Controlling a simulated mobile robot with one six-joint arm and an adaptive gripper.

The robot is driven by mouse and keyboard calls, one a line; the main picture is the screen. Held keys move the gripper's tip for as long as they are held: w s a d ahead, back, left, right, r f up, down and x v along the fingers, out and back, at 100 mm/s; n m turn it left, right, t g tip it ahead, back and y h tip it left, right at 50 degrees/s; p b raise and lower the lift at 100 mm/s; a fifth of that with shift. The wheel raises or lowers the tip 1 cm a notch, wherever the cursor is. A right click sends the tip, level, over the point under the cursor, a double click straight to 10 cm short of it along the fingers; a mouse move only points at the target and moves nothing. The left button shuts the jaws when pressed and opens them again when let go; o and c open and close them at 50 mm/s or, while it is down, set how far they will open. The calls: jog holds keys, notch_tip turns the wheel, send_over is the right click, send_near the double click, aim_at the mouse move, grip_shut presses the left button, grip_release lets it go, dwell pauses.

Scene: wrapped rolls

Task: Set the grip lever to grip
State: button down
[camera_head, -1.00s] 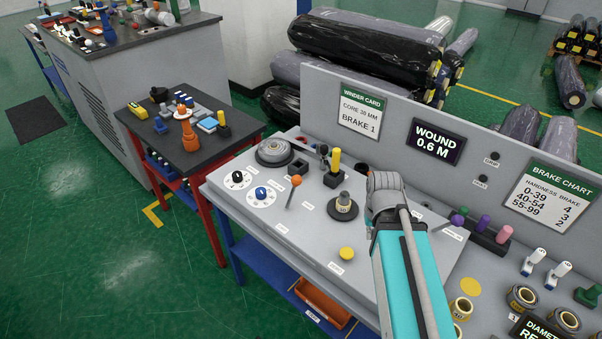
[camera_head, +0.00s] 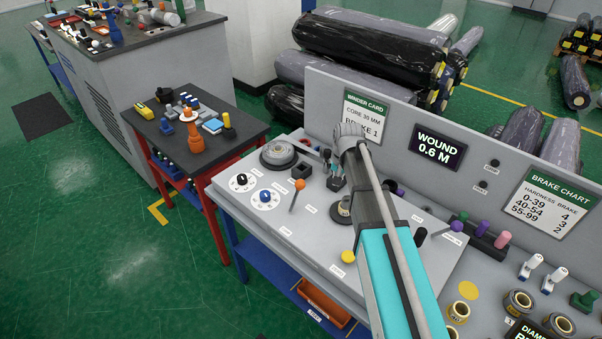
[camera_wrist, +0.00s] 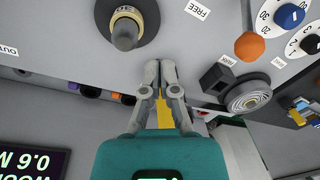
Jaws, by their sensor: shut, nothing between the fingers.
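The lever with an orange ball knob (camera_head: 300,184) stands on the grey winder panel (camera_head: 315,235), its stem leaning up and right in the head view. I take it for the grip lever. The knob also shows in the wrist view (camera_wrist: 249,46), right of a label reading FREE (camera_wrist: 197,9); a smaller label near it is hard to read. My gripper (camera_wrist: 160,66) is shut and empty, its fingertips left of and apart from the orange knob in the wrist view.
A dark spindle base with a grey tip (camera_wrist: 125,32) stands close to the fingertips. A black holder (camera_wrist: 217,80) and a grey disc (camera_wrist: 248,97) lie near the knob. Two dials (camera_head: 264,196) sit left of the lever.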

aim_at(295, 196)
jog(key=w+a+r+m+p, duration=0.1)
jog(key=w+a+r, duration=0.1)
jog(key=w+a, duration=0.7)
jog(key=shift+w+a+r+y+p, duration=0.25)
jog(key=shift+w+y+p, duration=0.15)
jog(key=shift+w, duration=0.3)
jog(key=shift+f, duration=0.15)
jog(key=f+b, duration=0.3)
jog(key=a+f+b, duration=0.1)
jog(key=f+b, duration=0.5)
jog(key=b, duration=0.1)
jog(key=shift+w+a+f, duration=0.2)
jog(key=shift+w+f, duration=0.1)
jog(key=shift+f, duration=0.1)
jog(key=shift+s+a+r+p, duration=0.1)
jog(key=shift+s+r+p, duration=0.15)
jog(key=shift+s, duration=0.4)
jog(key=shift+s+a+r+p, duration=0.15)
jog(key=shift+s+r+p, duration=0.1)
jog(key=shift+s, duration=0.35)
jog(key=shift+s+a+r+p, duration=0.15)
jog(key=shift+s+r, duration=0.1)
jog(key=shift+s, duration=0.4)
